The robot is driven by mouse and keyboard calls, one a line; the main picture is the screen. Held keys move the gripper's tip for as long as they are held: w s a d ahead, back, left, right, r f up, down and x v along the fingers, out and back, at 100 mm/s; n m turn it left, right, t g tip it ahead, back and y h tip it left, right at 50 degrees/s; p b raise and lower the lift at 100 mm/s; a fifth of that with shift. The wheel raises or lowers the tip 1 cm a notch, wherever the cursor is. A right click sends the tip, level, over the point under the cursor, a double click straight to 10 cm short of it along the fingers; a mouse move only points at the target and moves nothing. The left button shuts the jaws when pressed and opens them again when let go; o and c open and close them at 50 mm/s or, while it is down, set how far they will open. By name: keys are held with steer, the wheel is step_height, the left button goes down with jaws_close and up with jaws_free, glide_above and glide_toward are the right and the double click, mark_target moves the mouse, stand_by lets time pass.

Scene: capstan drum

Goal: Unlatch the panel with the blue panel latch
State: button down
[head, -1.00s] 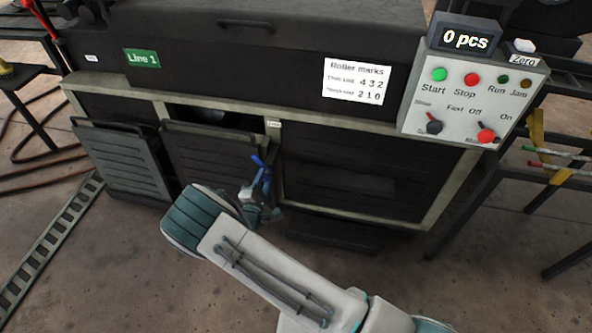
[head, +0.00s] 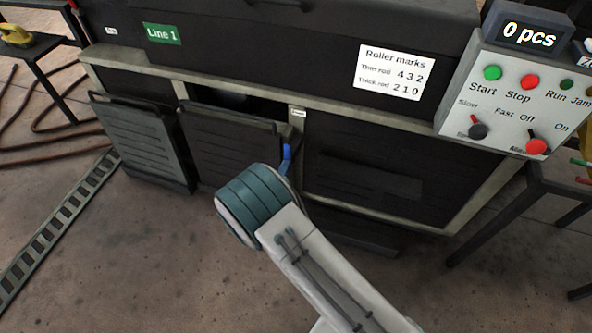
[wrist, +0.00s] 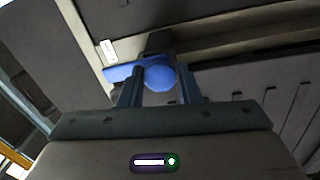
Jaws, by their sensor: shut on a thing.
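The blue panel latch (head: 287,157) is on the post between the middle panel (head: 232,148) and the right panel (head: 385,180) of the dark machine. In the wrist view the latch (wrist: 160,77) shows a blue round knob and a blue arm reaching left. My gripper (wrist: 160,88) has its two fingers around the blue knob and is shut on it. In the head view my own wrist hides the fingers and the lower part of the latch. The middle panel shows a dark gap above its top edge.
A control box (head: 515,90) with buttons and knobs is at the right, beside a dark table frame (head: 530,200). A ladder-like track (head: 60,225) lies on the floor at left. Floor in front is clear.

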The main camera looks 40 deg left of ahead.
steer(key=shift+s+a, duration=0.1)
stand_by(0.3)
steer(key=c, duration=1.1)
jaws_free()
steer(key=p+v, duration=0.3)
steer(key=v, duration=1)
steer(key=shift+s+f, duration=0.1)
steer(key=shift+s, duration=0.25)
steer(key=shift+w, duration=0.1)
